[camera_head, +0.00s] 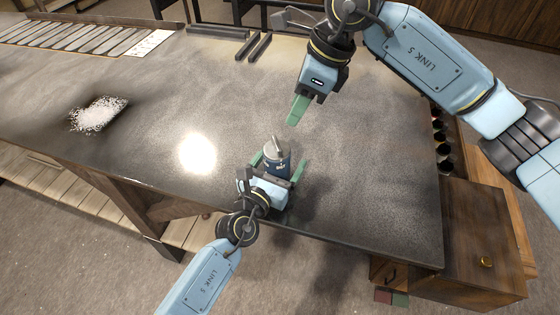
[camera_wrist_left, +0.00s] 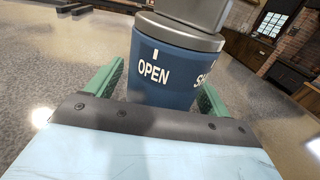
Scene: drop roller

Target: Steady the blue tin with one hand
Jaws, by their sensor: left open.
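The blue tin (camera_head: 277,161) stands upright near the front edge of the dark table, with a grey metal top. In the left wrist view the tin (camera_wrist_left: 165,75) is close and shows "OPEN" and part of another word. My left gripper (camera_head: 281,158) is open, with one green finger on each side of the tin. The left wrist view shows a gap at the left finger; contact at the right finger is unclear. My right gripper (camera_head: 297,110) hangs above and behind the tin, pointing down-left, apart from it. Its fingers show as one green block, so its opening is unclear.
A pile of white grains (camera_head: 98,115) on a dark patch lies at left on the table (camera_head: 380,150). Dark bars (camera_head: 255,47) lie at the back, and a slatted rack (camera_head: 75,38) is at far left. A wooden cabinet (camera_head: 475,235) adjoins the right side. The table's middle is clear.

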